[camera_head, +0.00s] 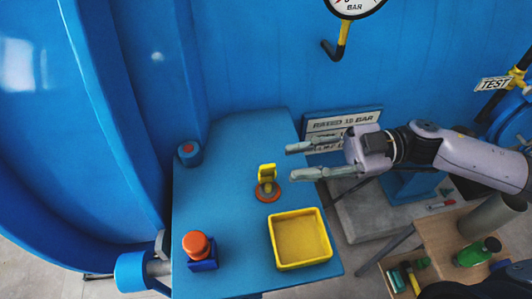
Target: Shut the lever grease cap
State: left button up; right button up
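The lever grease cap (267,173) appears to be the small yellow piece standing up from a round orange base (268,192) on the blue shelf (222,205). The yellow piece looks raised; its hinge is too small to make out. My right gripper (291,161) comes in from the right, just beyond and to the right of the cap. Its two fingers are spread apart with nothing between them, and the fingertips look apart from the cap. My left gripper is not in view.
An empty yellow tray (272,242) sits at the shelf's front right. An orange knob on a blue block (197,246) stands front left. A blue button housing (188,155) is at the left edge. A sign plate (342,121) stands behind.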

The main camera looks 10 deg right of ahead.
aim_at(268, 165)
jog(key=a+p, duration=0.1)
jog(key=a, duration=0.3)
jog(key=shift+a+r+p, duration=0.2)
jog(key=shift+a+p, duration=0.15)
jog(key=shift+a+f, duration=0.15)
jog(key=shift+a, duration=0.65)
jog(key=shift+f, duration=0.1)
jog(key=c, duration=0.5)
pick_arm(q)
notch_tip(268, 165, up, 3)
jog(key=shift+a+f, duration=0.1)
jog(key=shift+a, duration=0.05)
pick_arm(e)
grip_shut()
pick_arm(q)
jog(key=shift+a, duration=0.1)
